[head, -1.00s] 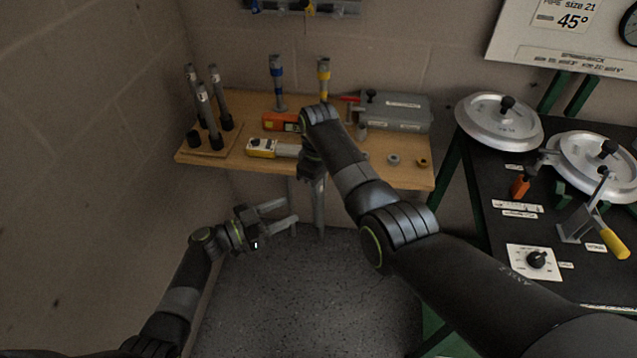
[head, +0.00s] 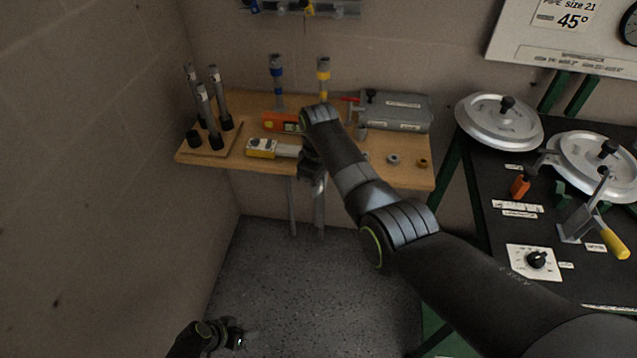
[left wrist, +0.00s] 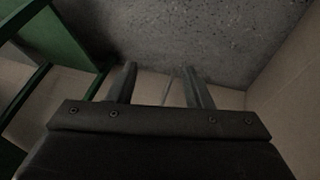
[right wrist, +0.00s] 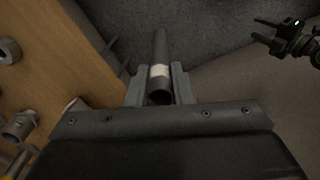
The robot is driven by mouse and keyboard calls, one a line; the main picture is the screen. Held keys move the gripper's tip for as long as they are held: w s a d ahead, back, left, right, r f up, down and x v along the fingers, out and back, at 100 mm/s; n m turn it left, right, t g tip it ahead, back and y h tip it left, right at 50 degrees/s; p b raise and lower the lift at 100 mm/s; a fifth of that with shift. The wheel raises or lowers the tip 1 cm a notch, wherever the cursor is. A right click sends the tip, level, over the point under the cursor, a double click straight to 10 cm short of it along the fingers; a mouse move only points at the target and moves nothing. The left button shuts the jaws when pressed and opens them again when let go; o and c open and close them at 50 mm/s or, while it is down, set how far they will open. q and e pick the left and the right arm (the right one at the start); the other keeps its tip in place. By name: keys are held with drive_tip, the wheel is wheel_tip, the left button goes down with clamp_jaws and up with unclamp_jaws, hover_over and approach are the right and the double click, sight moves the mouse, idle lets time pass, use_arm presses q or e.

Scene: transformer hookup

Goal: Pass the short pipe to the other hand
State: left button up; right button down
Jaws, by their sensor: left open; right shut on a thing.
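The short pipe (right wrist: 160,52) is a dark grey tube with a pale band. In the right wrist view my right gripper (right wrist: 157,84) is shut on it, with the pale band between the fingers. In the head view my right gripper (head: 312,168) hangs by the front edge of the wooden table, partly hidden by its own arm. My left gripper (head: 236,338) is low near the bottom edge, well apart from the pipe. The left wrist view shows its fingers (left wrist: 160,76) open with nothing held. It also shows at top right in the right wrist view (right wrist: 258,30).
The wooden table (head: 235,160) holds several upright pipes on a stand (head: 193,150), an orange device (head: 280,121), a yellow-and-grey device (head: 262,148) and a grey case (head: 395,112). A black bench (head: 470,165) with a pipe bender stands right. The floor (head: 300,290) is clear.

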use_arm(q)
drive_tip(key=s+a+f+n+g+y, duration=0.1)
drive_tip(key=s+a+f, duration=0.1)
drive_tip(key=s, duration=0.7)
drive_tip(key=s+a+f+n+g+y, duration=0.1)
drive_tip(key=s+f, duration=0.3)
drive_tip(key=s, duration=0.5)
drive_tip(key=s+a+f+n+g+y, duration=0.1)
drive_tip(key=s+a+f+y, duration=0.1)
drive_tip(key=s, duration=0.6)
drive_tip(key=shift+s+a+f+y, duration=0.4)
drive_tip(key=shift+a+y, duration=0.3)
drive_tip(key=shift+a, duration=0.3)
